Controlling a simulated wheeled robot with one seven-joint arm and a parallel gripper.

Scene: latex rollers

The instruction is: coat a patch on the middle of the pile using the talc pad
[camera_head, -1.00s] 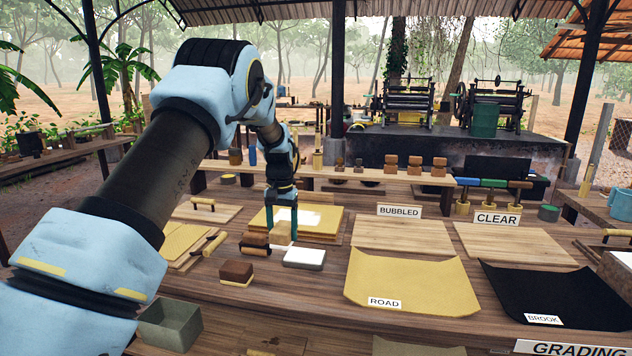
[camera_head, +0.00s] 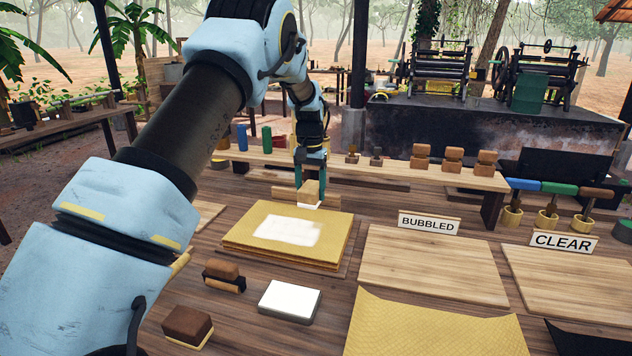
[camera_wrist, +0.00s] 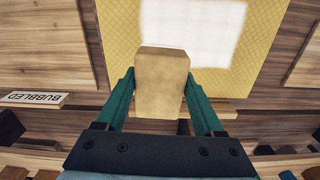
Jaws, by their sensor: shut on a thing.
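The pile (camera_head: 330,243) is a stack of yellow sheets on a board. A white patch (camera_head: 287,230) lies on the middle of its top sheet. My gripper (camera_head: 308,172) is shut on the talc pad (camera_head: 309,190), a tan block with a white underside. The pad is at the pile's far edge, beyond the white patch. I cannot tell its exact height above the sheet. In the wrist view, the pad (camera_wrist: 162,84) sits between the green fingers, overlapping the pile's edge (camera_wrist: 118,40), and the white patch (camera_wrist: 205,32) shows just past it.
A white-topped tray (camera_head: 290,299) stands in front of the pile. A brown-handled tool (camera_head: 224,274) and a brown block (camera_head: 187,328) lie to its left. The BUBBLED board (camera_head: 435,265) and CLEAR board (camera_head: 560,280) are on the right. A rear bench (camera_head: 400,174) stands behind.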

